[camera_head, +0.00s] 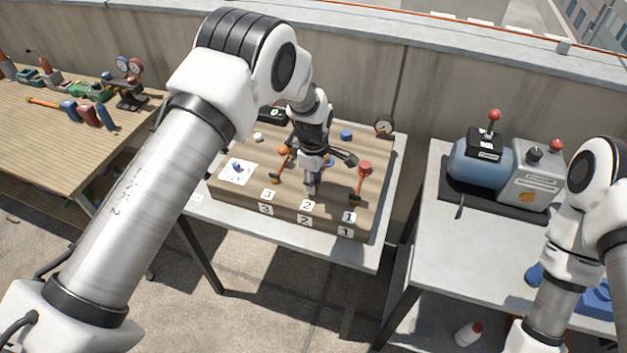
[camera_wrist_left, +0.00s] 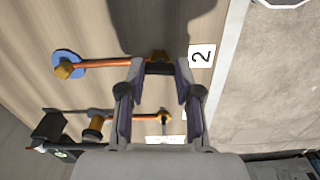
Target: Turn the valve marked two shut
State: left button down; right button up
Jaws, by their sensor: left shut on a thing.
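Valve two is on a wooden board (camera_head: 220,188), just behind the label 2 (camera_head: 307,205), which also shows in the left wrist view (camera_wrist_left: 201,56). A copper pipe (camera_wrist_left: 110,63) runs to it from a blue disc (camera_wrist_left: 58,57) with a brass nut. My left gripper (camera_head: 318,183) reaches down over this valve and hides most of it in the head view. In the left wrist view its fingers (camera_wrist_left: 161,72) are shut on the valve's dark and brass part at the pipe's end. The handle's angle is hard to tell. My right gripper is out of view.
A valve with a red top (camera_head: 365,167), by label 1 (camera_head: 349,217), stands to the right. Another with an orange top (camera_head: 284,150), by label 3 (camera_head: 269,195), stands to the left. A gauge (camera_head: 384,125) is behind. A blue tank (camera_head: 475,160) occupies the right table.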

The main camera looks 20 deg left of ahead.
pick_arm(q)
jog(key=m, duration=0.3)
jog(key=shift+s+f+b, duration=0.2)
jog(key=shift+f+b, duration=0.15)
jog(key=m, duration=0.4)
jog(key=shift+m, duration=0.3)
jog(key=m, duration=0.9)
